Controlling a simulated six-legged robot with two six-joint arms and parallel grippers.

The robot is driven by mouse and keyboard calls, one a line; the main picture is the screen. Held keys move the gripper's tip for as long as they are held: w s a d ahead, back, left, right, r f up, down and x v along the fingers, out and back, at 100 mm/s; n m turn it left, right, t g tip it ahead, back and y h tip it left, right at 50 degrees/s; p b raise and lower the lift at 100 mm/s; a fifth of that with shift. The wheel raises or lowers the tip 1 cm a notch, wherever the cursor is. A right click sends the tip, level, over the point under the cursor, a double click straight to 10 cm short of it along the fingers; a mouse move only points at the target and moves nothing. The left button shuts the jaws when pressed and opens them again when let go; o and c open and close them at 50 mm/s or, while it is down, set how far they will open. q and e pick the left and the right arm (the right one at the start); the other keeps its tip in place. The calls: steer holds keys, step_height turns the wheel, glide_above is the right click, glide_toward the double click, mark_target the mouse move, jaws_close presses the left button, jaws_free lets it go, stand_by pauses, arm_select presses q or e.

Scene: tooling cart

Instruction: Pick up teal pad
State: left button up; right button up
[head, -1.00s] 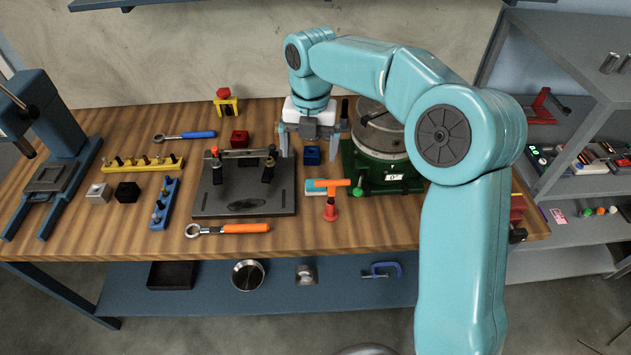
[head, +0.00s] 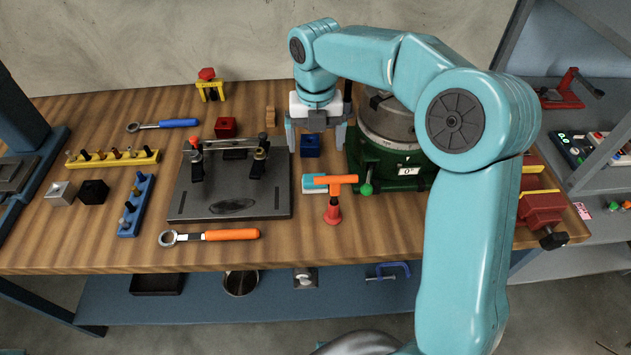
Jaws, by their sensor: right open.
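The teal pad (head: 309,184) is a small light-blue and white block on the wooden bench, right of the dark fixture plate. An orange-topped tool on a red foot stands in front of it and hides part of its right side. My right gripper (head: 316,146) points down, its two fingers apart, beyond the pad in the picture. A blue block (head: 310,152) shows in the gap between the fingers; I cannot tell whether it is between them or behind. Nothing is visibly held. My left gripper is not in view.
The orange-topped tool (head: 337,180) stands close to the pad. A green-based rotary table (head: 385,172) is at right, and the dark fixture plate (head: 230,200) at left. An orange-handled wrench (head: 230,235) lies in front. Bare wood shows between the plate and the tool.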

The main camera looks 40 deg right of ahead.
steer(key=f, duration=0.5)
steer(key=shift+w+a+f, duration=0.15)
steer(key=shift+w+f, duration=0.05)
steer(key=shift+f, duration=0.1)
steer(key=shift+s+f, duration=0.2)
steer(key=shift+f, duration=0.3)
steer(key=f, duration=0.5)
steer(key=shift+w+p, duration=0.2)
steer(key=shift+p, duration=0.1)
steer(key=shift+s, duration=0.15)
steer(key=c, duration=0.9)
steer(key=shift+c, duration=1.2)
